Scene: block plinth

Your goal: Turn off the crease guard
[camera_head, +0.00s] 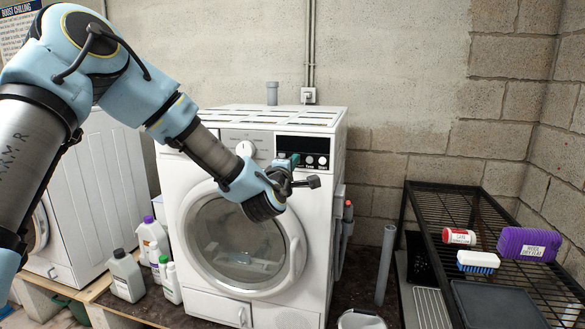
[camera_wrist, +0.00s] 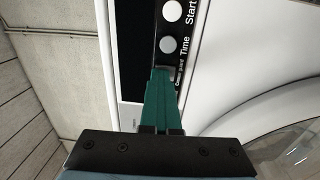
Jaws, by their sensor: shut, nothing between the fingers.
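The white washer-dryer (camera_head: 240,125) has a black control panel (camera_head: 302,144) at its upper right front. My gripper (camera_head: 294,160) is at the panel's lower left. In the wrist view my teal fingers (camera_wrist: 163,75) are shut together and empty. Their tips cover the spot beside the "Crease guard" label (camera_wrist: 180,76), so that button is hidden. I cannot tell whether the tips touch it or whether it is pressed. The Time button (camera_wrist: 168,45) and Start button (camera_wrist: 171,11) show uncovered beyond the tips.
A white dial (camera_head: 245,148) is left of the panel, above the round door (camera_head: 240,240). Several bottles (camera_head: 126,275) stand at the left of the machine. A black wire rack (camera_head: 480,225) at right holds a purple pack (camera_head: 528,244) and a brush (camera_head: 478,262).

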